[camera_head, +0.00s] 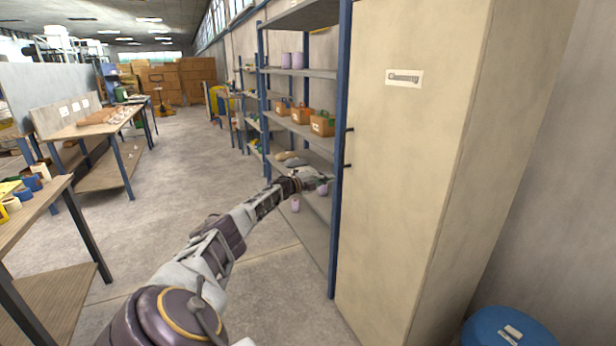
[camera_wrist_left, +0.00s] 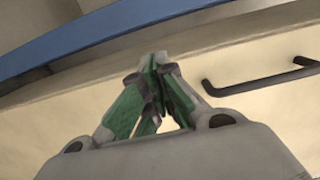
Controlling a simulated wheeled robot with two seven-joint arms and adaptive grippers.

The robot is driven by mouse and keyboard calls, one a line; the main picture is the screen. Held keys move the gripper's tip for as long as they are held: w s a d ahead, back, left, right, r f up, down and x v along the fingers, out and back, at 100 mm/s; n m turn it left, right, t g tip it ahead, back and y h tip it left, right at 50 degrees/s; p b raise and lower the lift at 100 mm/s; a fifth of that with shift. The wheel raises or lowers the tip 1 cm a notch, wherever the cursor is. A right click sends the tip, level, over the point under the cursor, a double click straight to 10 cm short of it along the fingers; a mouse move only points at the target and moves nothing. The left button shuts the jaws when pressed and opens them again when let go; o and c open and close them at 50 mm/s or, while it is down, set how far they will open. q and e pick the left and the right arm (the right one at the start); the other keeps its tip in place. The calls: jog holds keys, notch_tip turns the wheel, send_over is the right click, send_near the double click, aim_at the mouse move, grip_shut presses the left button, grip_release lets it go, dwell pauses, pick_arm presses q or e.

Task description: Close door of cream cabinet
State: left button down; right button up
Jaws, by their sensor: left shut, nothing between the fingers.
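The cream cabinet (camera_head: 400,230) stands tall on the right in the head view, with a white label on its front. Its door front looks flat against the body; I cannot see a gap. A dark bar handle (camera_head: 348,148) sits at the door's left edge; it also shows in the left wrist view (camera_wrist_left: 262,82) to the right of the fingers. My left gripper (camera_head: 322,181) is at the left edge of the door, below the handle. In the left wrist view its green-padded fingers (camera_wrist_left: 155,62) are shut and empty, in front of the cream panel; contact is unclear. My right gripper is out of view.
A blue-posted shelf rack (camera_head: 337,225) stands directly left of the cabinet, holding orange boxes (camera_head: 322,123) and purple containers. A blue round bin (camera_head: 505,328) is at the lower right. Workbenches (camera_head: 90,122) stand at the left. The grey floor between is clear.

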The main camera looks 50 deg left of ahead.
pick_arm(q)
jog(key=s+a+b, duration=0.3)
jog(key=s+a, duration=0.1)
jog(key=a, duration=0.3)
jog(key=shift+s, duration=0.25)
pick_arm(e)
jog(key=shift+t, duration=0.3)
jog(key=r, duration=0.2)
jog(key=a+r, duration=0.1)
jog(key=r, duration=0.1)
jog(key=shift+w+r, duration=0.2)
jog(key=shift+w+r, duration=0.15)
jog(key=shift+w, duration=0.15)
